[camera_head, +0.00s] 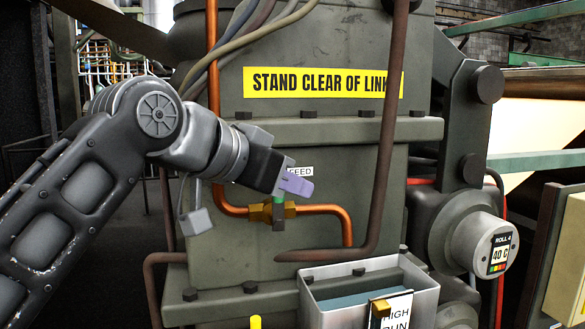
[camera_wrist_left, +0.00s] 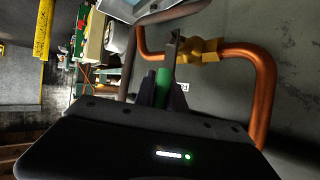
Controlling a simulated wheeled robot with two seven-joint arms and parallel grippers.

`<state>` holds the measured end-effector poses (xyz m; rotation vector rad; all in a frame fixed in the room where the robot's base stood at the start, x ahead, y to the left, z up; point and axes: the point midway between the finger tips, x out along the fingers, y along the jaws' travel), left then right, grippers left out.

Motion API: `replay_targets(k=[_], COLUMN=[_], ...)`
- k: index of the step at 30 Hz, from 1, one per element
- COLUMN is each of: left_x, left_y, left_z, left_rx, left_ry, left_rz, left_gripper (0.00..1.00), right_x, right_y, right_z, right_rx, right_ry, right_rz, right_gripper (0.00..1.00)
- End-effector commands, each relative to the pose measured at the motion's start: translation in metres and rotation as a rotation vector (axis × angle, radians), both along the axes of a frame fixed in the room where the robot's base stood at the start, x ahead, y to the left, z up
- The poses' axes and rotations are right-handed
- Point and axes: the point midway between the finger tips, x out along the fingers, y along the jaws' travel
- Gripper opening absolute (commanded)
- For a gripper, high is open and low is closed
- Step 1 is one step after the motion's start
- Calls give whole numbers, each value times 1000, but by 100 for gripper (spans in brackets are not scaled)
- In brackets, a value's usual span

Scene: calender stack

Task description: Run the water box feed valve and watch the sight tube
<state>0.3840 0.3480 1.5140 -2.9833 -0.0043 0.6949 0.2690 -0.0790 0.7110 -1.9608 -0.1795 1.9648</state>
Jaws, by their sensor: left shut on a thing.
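The feed valve is a brass body (camera_head: 259,212) on a copper pipe, under a small FEED label (camera_head: 300,171). Its green handle (camera_wrist_left: 163,78) sits between the fingers of my left gripper (camera_head: 288,188). The gripper is shut on it. In the left wrist view the brass body (camera_wrist_left: 197,50) is just beyond the handle. The water box (camera_head: 428,285) is a grey open-topped box at lower right with blue-grey water inside. A brass fitting (camera_head: 380,309) and a HIGH / RUN card (camera_head: 397,314) are on its front. I cannot make out the sight tube. My right gripper is not in view.
A brown pipe (camera_head: 384,150) runs down right of the valve and bends left below it. The copper pipe (camera_head: 348,230) bends down beside it. A round gauge marked ROLL 4, 40 C (camera_head: 499,254) stands at right. Cables hang at upper left.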

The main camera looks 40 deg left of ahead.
Motion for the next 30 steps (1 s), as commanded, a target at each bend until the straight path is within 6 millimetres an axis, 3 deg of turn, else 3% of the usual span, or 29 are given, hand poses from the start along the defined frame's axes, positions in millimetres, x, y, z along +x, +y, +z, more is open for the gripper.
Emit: replay_targets(k=[14, 15, 22, 30], left_x=[1, 1, 1, 1], left_y=[0, 0, -1, -1], left_z=[0, 0, 0, 0], left_rx=[16, 16, 15, 14], left_ry=[21, 21, 21, 21], left_rz=[0, 0, 0, 0], left_gripper=[0, 17, 36, 37], right_x=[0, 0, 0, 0], right_y=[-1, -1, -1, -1], right_z=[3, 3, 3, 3], right_rx=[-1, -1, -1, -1], right_ry=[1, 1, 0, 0], right_rz=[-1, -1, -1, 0], right_gripper=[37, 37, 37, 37])
